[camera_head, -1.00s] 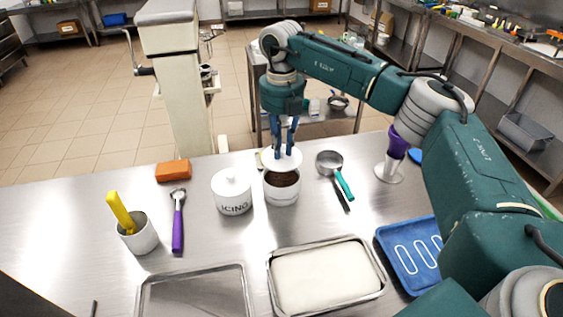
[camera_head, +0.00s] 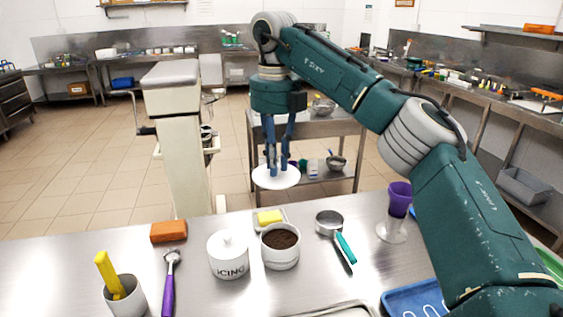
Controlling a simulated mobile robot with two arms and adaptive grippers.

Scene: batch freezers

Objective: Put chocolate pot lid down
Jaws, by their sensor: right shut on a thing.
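The chocolate pot lid (camera_head: 276,178) is a white round disc. My right gripper (camera_head: 276,168) is shut on it and holds it in the air, above and behind the chocolate pot. The chocolate pot (camera_head: 280,257) is a white pot on the steel table, uncovered, with dark brown contents showing. A lidded white pot marked ICING (camera_head: 228,258) stands just left of it. My left gripper is not in view.
A yellow block on a small dish (camera_head: 270,217) sits behind the chocolate pot. A scoop with a teal handle (camera_head: 343,247) and a purple-topped glass (camera_head: 396,205) are to the right. An orange block (camera_head: 169,231), purple-handled tool (camera_head: 169,283) and cup (camera_head: 127,297) are left.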

